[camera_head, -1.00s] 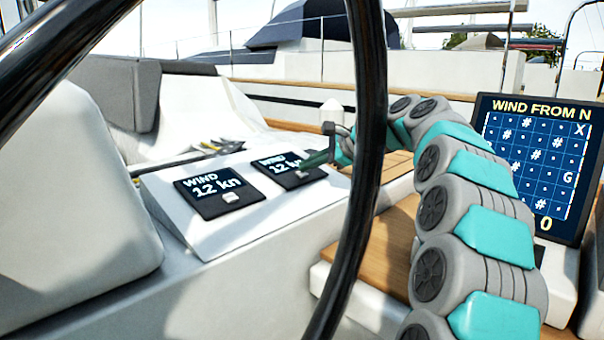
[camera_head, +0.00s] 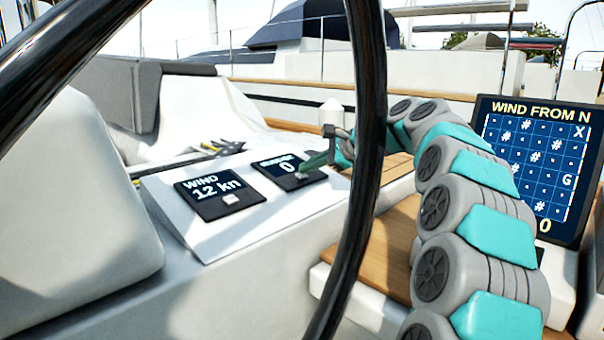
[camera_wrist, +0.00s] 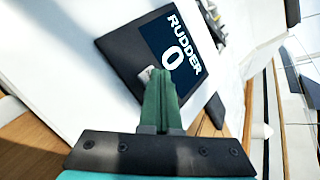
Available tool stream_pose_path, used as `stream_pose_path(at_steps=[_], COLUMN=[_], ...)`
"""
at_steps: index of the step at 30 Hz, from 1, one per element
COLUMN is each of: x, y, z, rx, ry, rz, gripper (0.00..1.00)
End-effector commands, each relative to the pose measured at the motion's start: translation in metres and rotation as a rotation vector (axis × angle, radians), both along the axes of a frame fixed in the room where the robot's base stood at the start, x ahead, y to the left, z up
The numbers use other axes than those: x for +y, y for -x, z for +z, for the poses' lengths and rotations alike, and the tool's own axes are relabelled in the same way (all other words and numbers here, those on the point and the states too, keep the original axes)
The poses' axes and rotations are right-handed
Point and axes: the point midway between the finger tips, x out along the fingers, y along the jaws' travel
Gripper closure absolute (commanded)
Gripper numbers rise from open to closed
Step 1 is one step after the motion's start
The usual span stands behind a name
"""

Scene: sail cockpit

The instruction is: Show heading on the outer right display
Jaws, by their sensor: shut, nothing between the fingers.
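Two small dark displays sit side by side on the white console. The left display (camera_head: 219,192) reads "WIND 12 kn" and has a light button at its lower edge. The right display (camera_head: 280,166) shows a short, small word over "0"; in the wrist view this display (camera_wrist: 172,52) reads "RUDDER 0". My gripper (camera_head: 310,163) is shut and empty, its green fingers at the lower edge of the right display. In the wrist view the fingertips (camera_wrist: 160,75) are at that display's light button (camera_wrist: 146,74), partly covering it; whether they press it I cannot tell.
The dark steering wheel (camera_head: 364,150) crosses in front of the console and my arm. A larger screen (camera_head: 532,165) at the right reads "WIND FROM N" above a grid. Tools (camera_head: 218,147) with yellow parts lie behind the displays.

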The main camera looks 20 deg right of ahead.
Motion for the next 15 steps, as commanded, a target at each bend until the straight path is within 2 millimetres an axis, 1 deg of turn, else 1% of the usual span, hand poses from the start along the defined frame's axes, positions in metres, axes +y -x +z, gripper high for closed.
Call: stream_pose_path(at_steps=[1,6,15], x=[-0.0001,-0.0012,-0.0015], y=[0.0007,0.0023,0.0027], z=[0.0055,0.0134,0.0129], rx=[0.000,-0.002,-0.001], ry=[0.000,0.000,0.000], rz=[0.000,0.001,0.000], gripper=[1.00,1.00,1.00])
